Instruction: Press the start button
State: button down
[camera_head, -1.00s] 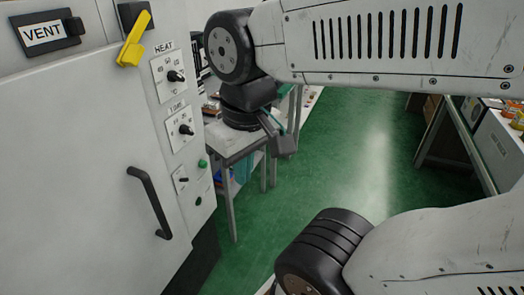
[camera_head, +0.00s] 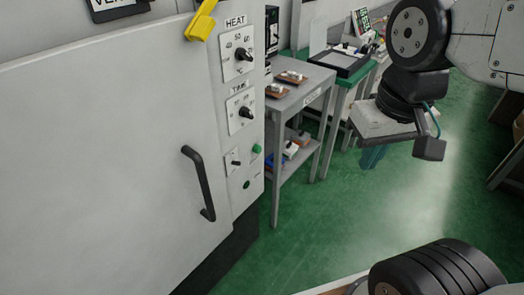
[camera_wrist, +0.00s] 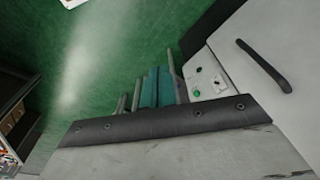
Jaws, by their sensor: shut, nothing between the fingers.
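A bright green button (camera_head: 256,148) sits on the lower control plate of the large grey cabinet, right of its black handle. The bright green button also shows in the wrist view (camera_wrist: 197,93), to the right of the fingers. My gripper (camera_head: 373,158) has teal fingers pointing down, shut and empty, well right of the cabinet and apart from it. The fingers also show side by side in the wrist view (camera_wrist: 157,86).
The cabinet's black handle (camera_head: 199,183) sticks out left of the plates. HEAT (camera_head: 238,54) and TIME (camera_head: 241,112) dials and a yellow lever (camera_head: 201,22) are above. A grey table (camera_head: 300,98) with small items stands behind the cabinet. Green floor lies open below my gripper.

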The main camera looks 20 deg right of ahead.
aim_at(258, 149)
jog(key=w+d+f+m+t, duration=0.1)
jog(key=w+d+f+m, duration=0.15)
jog(key=w+f, duration=0.4)
jog(key=w+d+f+m+t+h, duration=0.1)
jog(key=w+f+m+t, duration=0.2)
jog(key=w, duration=0.7)
jog(key=w+d+f+m, duration=0.1)
jog(key=w+f+m, duration=0.4)
jog(key=w, duration=0.3)
jog(key=w+a+f+m+t+y, duration=0.1)
jog(key=w+a+f+m+y, duration=0.1)
jog(key=f, duration=0.7)
jog(key=w+a+f+m+t+y, duration=0.1)
jog(key=w+a+f+m+y, duration=0.1)
jog(key=w+f+m, duration=0.3)
notch_tip(258, 149, down, 4)
jog(key=shift+a+m+t+y, duration=0.3)
jog(key=shift+a+m+y, duration=0.05)
jog(key=shift+a+y, duration=0.1)
jog(key=shift+w, duration=0.15)
jog(key=w+a, duration=0.5)
jog(key=w, duration=0.2)
jog(key=shift+a, duration=0.15)
jog(key=shift+w+a, duration=0.2)
jog(key=shift+w, duration=0.15)
